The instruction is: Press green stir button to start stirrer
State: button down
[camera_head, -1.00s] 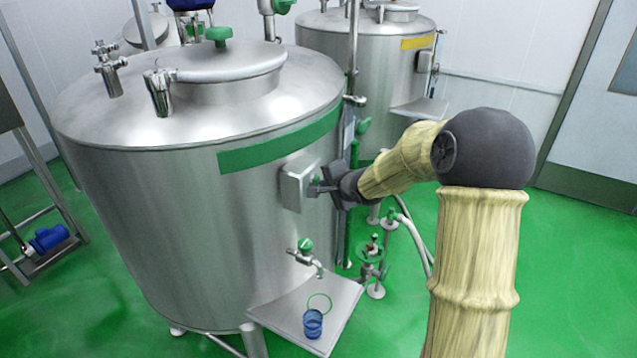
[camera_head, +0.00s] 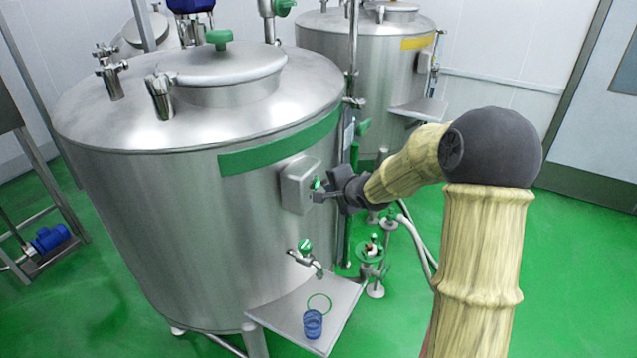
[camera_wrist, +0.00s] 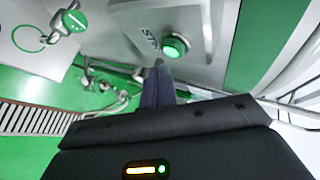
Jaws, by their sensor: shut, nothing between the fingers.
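The green stir button (camera_wrist: 175,46) sits on a grey metal box in the wrist view, beside partly visible lettering; it looks lit. In the head view the button (camera_head: 316,183) shows on the control box (camera_head: 297,186) on the side of the large steel tank (camera_head: 190,240). My gripper (camera_head: 322,196) is shut and empty, in front of the box and just below the button. In the wrist view the shut fingertips (camera_wrist: 158,66) point toward the box, close beside the button. A small gap seems to lie between them; exact contact cannot be told.
Below the box are a tap (camera_head: 306,254) with a green handle and a metal shelf (camera_head: 270,312) bearing a blue cup (camera_head: 313,324). Pipes and a green valve (camera_head: 370,250) stand right of the tank. A second tank (camera_head: 385,70) is behind.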

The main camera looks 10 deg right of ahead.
jog(key=s+d+p, duration=0.2)
jog(key=d, duration=0.1)
jog(key=s+d+p, duration=0.1)
jog(key=shift+s+d+p, duration=0.25)
jog(key=shift+d+p, duration=0.05)
jog(key=shift+d, duration=0.1)
dwell(0.4)
jog(key=s+a+f+n+g+h+b, duration=0.1)
jog(key=s+f+n+g+b, duration=0.3)
jog(key=s, duration=0.9)
jog(key=s+a+f+n+g+h+b, duration=0.1)
jog(key=s+f+n+g+h+b, duration=0.2)
jog(key=s+f+n+b, duration=0.4)
jog(key=s+f+n+g, duration=0.1)
jog(key=s, duration=0.6)
jog(key=shift+n, duration=0.3)
jog(key=shift+s, duration=0.1)
